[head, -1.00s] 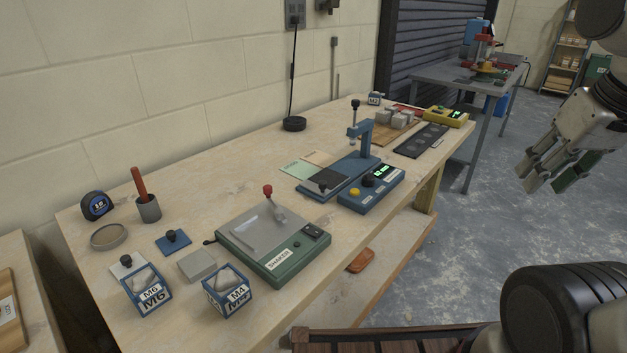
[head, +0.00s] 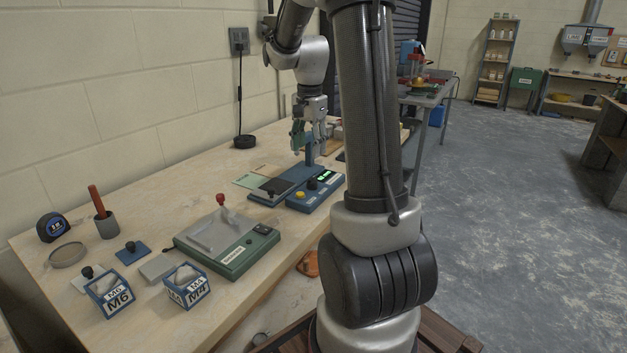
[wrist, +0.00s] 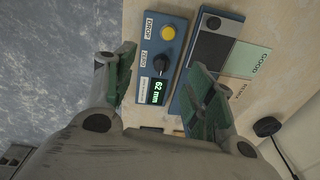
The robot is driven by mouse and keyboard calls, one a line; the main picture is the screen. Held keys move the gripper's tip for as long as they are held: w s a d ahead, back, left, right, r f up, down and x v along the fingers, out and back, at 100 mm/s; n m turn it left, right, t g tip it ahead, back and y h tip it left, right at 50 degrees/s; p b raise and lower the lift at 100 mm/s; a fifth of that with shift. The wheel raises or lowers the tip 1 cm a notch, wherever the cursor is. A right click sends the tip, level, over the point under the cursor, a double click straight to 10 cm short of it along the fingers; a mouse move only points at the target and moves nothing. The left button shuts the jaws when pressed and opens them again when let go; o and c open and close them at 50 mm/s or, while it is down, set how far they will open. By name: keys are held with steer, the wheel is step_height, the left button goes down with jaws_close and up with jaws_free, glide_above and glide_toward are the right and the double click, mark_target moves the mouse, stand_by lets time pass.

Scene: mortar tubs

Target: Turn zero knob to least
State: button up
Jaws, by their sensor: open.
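The black zero knob (wrist: 162,64) sits on a blue control box (wrist: 179,22) between a yellow DROP button (wrist: 168,33) and a lit display (wrist: 160,91) reading 62 mm. In the head view the knob (head: 312,184) is small, and its pointer cannot be read. My gripper (wrist: 160,88) is open and empty. In the wrist view its green-padded fingers lie either side of the display end of the box, with the knob just beyond. In the head view my gripper (head: 308,146) hangs above the drop stand, pointing down, apart from the knob.
A blue stand post (head: 309,152) rises close to my gripper. The GOOD mat (wrist: 250,57) lies beside the stand's dark plate (wrist: 209,46). A green shaker (head: 245,255) with a red-topped lever and several small items cover the near bench.

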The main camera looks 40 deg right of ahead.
mark_target(312, 178)
steer(key=w+d+f+m, duration=0.1)
steer(key=f, duration=0.1)
steer(key=w+d+f+m, duration=0.2)
steer(key=f, duration=0.1)
steer(key=shift+w+d+f+g, duration=0.2)
steer(key=shift+d+f+g, duration=0.1)
steer(key=shift+f+g, duration=0.1)
step_height(312, 178, down, 8)
steer(key=shift+d, duration=0.15)
steer(key=shift+c, duration=0.5)
steer(key=c, duration=1)
